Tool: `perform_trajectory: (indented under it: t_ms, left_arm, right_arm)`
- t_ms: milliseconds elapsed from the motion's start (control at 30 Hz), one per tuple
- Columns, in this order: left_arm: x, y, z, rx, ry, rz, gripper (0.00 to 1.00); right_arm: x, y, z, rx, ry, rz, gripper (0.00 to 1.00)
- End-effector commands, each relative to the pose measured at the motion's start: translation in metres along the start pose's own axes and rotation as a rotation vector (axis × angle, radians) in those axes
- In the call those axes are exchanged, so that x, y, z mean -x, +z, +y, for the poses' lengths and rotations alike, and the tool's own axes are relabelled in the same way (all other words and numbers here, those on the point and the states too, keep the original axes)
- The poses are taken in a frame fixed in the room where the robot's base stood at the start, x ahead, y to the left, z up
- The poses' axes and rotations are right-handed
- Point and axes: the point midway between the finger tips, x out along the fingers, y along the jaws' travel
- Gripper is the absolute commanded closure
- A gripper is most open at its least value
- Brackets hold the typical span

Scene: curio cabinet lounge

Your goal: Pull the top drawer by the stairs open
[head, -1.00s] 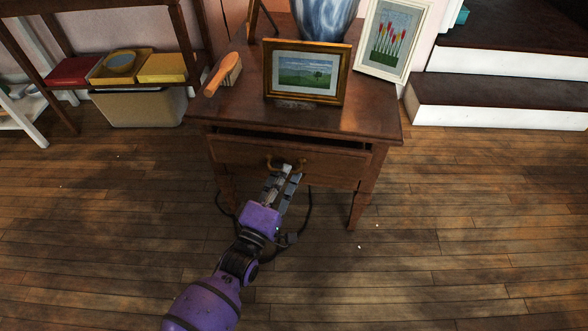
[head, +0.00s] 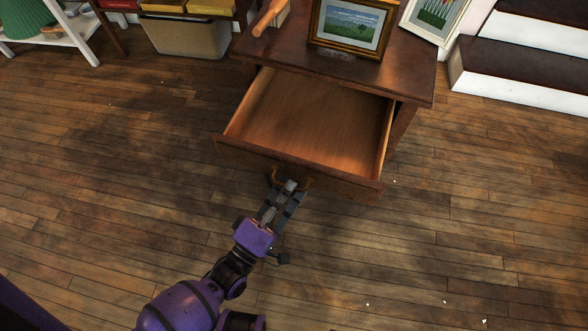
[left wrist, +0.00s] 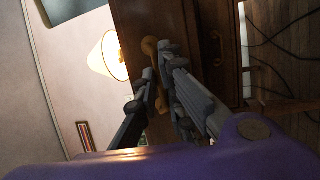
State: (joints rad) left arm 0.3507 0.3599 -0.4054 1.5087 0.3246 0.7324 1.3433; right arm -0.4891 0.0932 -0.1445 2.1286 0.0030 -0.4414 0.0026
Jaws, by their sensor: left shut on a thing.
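The wooden side table (head: 420,82) by the stairs has its top drawer (head: 318,120) pulled far out, and its bare wooden inside shows empty. The curved brass handle (head: 308,184) is on the drawer front. My left gripper (head: 289,186) is shut on this handle, in front of the drawer. In the left wrist view the two fingers (left wrist: 160,75) close around the handle (left wrist: 150,48) against the dark wooden front. Part of the handle is hidden by the fingers. My right gripper is not in view.
A gold-framed landscape picture (head: 352,26), a white-framed picture (head: 430,18) and an orange-handled brush (head: 268,16) are on the table top. Dark-topped stairs (head: 525,65) are at the right. A beige bin (head: 186,36) stands at the back left. The floor around the drawer is clear.

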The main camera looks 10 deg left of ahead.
Motion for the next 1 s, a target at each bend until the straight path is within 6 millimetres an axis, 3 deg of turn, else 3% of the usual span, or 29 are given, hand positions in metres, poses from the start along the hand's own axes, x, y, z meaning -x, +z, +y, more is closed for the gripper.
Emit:
perform_trajectory:
  t_ms: [200, 633, 667, 800, 1000]
  left_arm:
    - [0.016, 0.004, 0.003, 0.003, -0.002, 0.0, 1.0]
    - [0.019, 0.005, 0.003, 0.003, -0.002, 0.0, 1.0]
    - [0.019, 0.005, 0.003, 0.003, -0.002, 0.0, 0.89]
    - [0.019, 0.005, 0.003, 0.002, -0.002, 0.0, 0.73]
    - [0.018, 0.005, 0.003, 0.001, -0.001, 0.0, 0.73]
  right_arm:
    - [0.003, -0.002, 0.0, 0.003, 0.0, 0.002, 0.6]
    - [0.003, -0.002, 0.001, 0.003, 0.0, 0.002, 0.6]
    - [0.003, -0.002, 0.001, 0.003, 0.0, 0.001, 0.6]
    - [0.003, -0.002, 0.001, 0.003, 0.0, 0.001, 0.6]
    - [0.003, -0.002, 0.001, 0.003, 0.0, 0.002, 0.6]
